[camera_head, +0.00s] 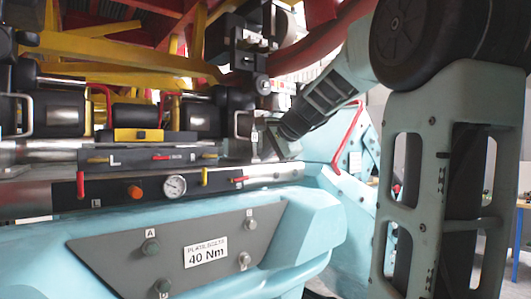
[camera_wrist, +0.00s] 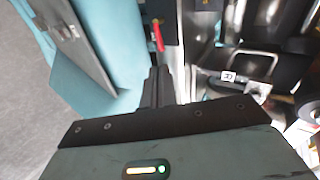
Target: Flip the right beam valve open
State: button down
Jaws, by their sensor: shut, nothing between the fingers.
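The beam panel (camera_head: 115,188) runs across the blue beam in the head view. At its right end is a small red valve lever (camera_head: 238,180), lying nearly level. A red lever also shows in the wrist view (camera_wrist: 157,38), just beyond my fingertips; I cannot be sure it is the same one. At the panel's left end, another red lever (camera_head: 80,185) stands upright. My gripper (camera_head: 268,142) is shut and empty, to the right of and above the right lever in the head view. In the wrist view, its fingers (camera_wrist: 157,78) are together, apart from the red lever.
The panel also carries an orange knob (camera_head: 134,192), a gauge (camera_head: 174,186) and a yellow lever (camera_head: 204,176). An upper strip (camera_head: 130,157) has more small levers. Below is a grey plate (camera_head: 120,248) with several bolts. Machinery and a metal handle (camera_head: 242,124) crowd the space beside my gripper.

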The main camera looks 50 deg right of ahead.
aim_at(245, 179)
jog(key=p+x, duration=0.2)
jog(key=x, duration=0.8)
jog(key=shift+w+f, duration=0.1)
jog(key=shift+w, duration=0.05)
jog(key=shift+w+d+f, duration=0.15)
jog(key=shift+w+f, duration=0.1)
jog(key=shift+w+d+f+b, duration=0.15)
jog(key=shift+f+b, duration=0.3)
jog(key=shift+b, duration=0.4)
jog(key=shift+r, duration=0.1)
jog(key=shift+w+r+p, duration=0.2)
jog(key=shift+r+p, duration=0.55)
jog(key=shift+p, duration=0.05)
